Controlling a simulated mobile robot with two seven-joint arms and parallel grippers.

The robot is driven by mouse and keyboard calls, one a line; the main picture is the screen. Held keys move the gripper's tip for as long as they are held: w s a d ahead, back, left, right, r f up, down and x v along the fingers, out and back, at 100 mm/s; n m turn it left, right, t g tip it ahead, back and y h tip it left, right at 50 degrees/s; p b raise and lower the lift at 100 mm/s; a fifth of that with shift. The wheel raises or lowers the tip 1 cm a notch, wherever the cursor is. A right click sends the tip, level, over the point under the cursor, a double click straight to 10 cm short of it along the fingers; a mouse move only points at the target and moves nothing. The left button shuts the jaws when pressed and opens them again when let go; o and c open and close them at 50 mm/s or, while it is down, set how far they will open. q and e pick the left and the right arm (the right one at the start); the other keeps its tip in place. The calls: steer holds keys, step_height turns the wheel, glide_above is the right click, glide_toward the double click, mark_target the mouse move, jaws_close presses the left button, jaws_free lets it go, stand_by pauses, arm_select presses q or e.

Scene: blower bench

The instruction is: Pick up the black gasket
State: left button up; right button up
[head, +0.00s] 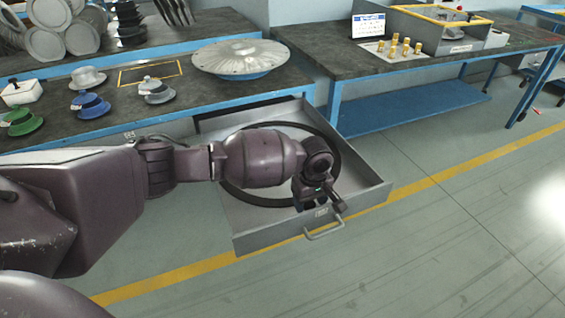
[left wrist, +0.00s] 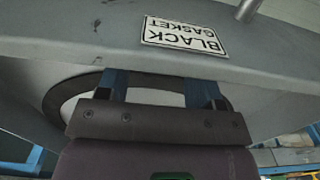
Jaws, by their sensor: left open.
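The black gasket (head: 250,200) is a large thin dark ring lying in an open grey drawer (head: 245,241). My left arm crosses above it and hides part of the ring. My left gripper (head: 320,206) is open and empty, pointing down by the drawer's front wall, near the front right part of the ring. In the left wrist view, the gasket (left wrist: 60,96) curves behind the two blue fingers (left wrist: 157,87). I cannot tell whether the fingers touch it. A label reading BLACK GASKET (left wrist: 185,36) is on the drawer front. My right gripper is not in view.
The drawer handle (head: 325,232) sticks out at the front. The bench above (head: 200,109) holds a large grey disc (head: 240,58) and several small flanged parts. Another bench (head: 400,72) stands at the back right. The floor right of the drawer is clear.

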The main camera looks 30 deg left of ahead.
arm_select(q)
steer(key=c, duration=1.1)
